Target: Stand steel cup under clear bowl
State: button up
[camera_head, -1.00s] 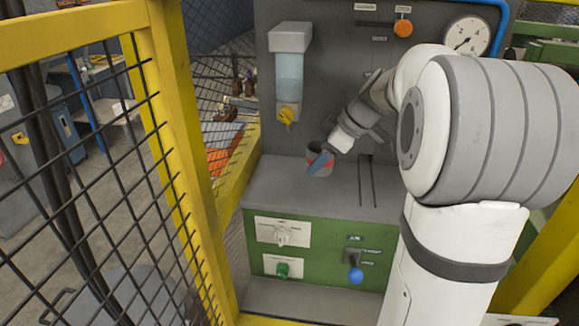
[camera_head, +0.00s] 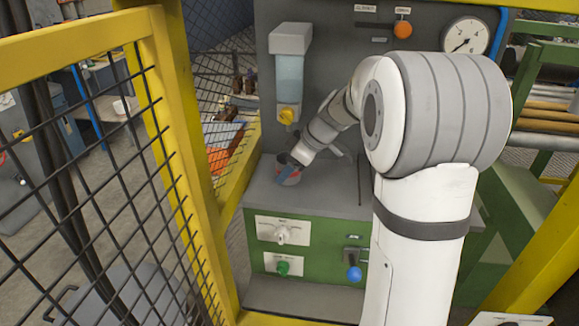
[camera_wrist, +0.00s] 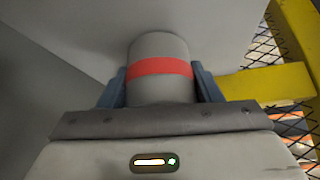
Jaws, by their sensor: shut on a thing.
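The steel cup (camera_wrist: 158,48), grey with a red band, is between the two blue fingers of my gripper (camera_wrist: 160,88) in the wrist view. My gripper is shut on it. In the head view the cup (camera_head: 290,178) is partly hidden by my gripper (camera_head: 288,174), over the grey ledge of the machine. I cannot tell whether its base touches the ledge. The clear bowl (camera_head: 290,75) is a bluish clear vessel under a grey cap on the back panel, with a yellow valve (camera_head: 289,114) below it. The cup is below this valve.
A yellow post and mesh guard (camera_head: 160,130) stands close on the left. The grey ledge (camera_head: 325,190) is clear to the right of the cup. Knobs (camera_head: 283,235) and a blue-ended lever (camera_head: 354,273) are on the green front below. An orange knob (camera_head: 403,29) and a gauge (camera_head: 466,35) are above.

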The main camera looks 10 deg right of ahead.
jog(key=shift+f, duration=0.2)
jog(key=o, duration=1)
jog(key=shift+r, duration=0.1)
jog(key=shift+d+r, duration=0.1)
jog(key=shift+r, duration=0.2)
jog(key=v, duration=1.2)
jog(key=s+a+f+m+h, duration=0.1)
jog(key=s+f+m, duration=0.2)
jog(key=s, duration=0.5)
jog(key=s+a+f+m+h, duration=0.2)
jog(key=s+f+m, duration=0.2)
jog(key=s, duration=0.4)
jog(key=s+a+f+m+g+h, duration=0.1)
jog(key=s+f+m, duration=0.3)
jog(key=s, duration=0.4)
jog(key=shift+s+a+f+h, duration=0.1)
jog(key=shift+a+f+h, duration=0.5)
jog(key=shift+a+h, duration=0.15)
